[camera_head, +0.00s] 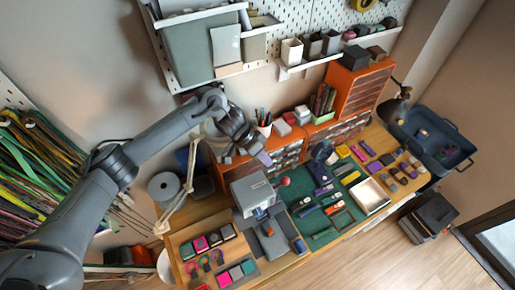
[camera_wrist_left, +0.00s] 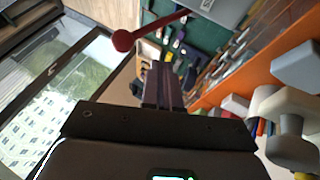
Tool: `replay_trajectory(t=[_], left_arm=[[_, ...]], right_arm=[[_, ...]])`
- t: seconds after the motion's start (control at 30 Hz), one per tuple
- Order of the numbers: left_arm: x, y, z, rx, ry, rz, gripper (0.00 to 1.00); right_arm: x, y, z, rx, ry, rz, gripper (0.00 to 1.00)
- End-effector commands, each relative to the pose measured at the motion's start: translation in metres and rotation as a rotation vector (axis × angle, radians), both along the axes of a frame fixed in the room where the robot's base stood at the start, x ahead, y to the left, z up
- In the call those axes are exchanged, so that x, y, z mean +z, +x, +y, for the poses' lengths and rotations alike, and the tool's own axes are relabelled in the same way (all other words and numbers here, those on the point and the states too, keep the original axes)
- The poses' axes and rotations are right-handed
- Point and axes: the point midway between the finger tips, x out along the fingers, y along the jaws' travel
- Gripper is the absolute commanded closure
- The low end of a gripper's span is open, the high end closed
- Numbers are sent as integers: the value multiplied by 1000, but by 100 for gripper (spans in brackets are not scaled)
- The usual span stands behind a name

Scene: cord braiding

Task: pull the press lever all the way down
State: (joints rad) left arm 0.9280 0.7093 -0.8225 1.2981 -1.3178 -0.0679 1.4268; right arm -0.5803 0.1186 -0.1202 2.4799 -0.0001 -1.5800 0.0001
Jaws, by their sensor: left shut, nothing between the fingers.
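The grey press (camera_head: 252,194) stands on the wooden bench. Its lever ends in a red ball knob (camera_head: 284,181), which sticks out to the right of the press housing. In the left wrist view, the red knob (camera_wrist_left: 123,40) and its dark red rod reach out from the grey housing (camera_wrist_left: 226,10). My left gripper (camera_head: 264,159) is above and behind the press, up and left of the knob. In the left wrist view, its fingers (camera_wrist_left: 163,84) are shut and empty, apart from the knob. My right gripper is not in view.
A green mat (camera_head: 318,203) with several small tools lies right of the press. Orange drawer units (camera_head: 357,88) stand behind. A jointed lamp arm (camera_head: 187,190) and a grey spool (camera_head: 164,186) are left of the press. A white tray (camera_head: 369,196) sits at the right.

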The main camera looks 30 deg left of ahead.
Motion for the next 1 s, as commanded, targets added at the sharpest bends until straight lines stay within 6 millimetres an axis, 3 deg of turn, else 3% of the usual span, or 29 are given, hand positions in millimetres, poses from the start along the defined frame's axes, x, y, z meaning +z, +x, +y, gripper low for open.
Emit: replay_trajectory(t=[0.1,0.4,1.0], left_arm=[[-13,2,-13,-2,-1,2,100],[-18,-10,-40,-1,1,0,100],[-20,-10,-46,-1,7,-5,100]], right_arm=[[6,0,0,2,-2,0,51],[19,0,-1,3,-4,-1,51],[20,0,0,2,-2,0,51]])
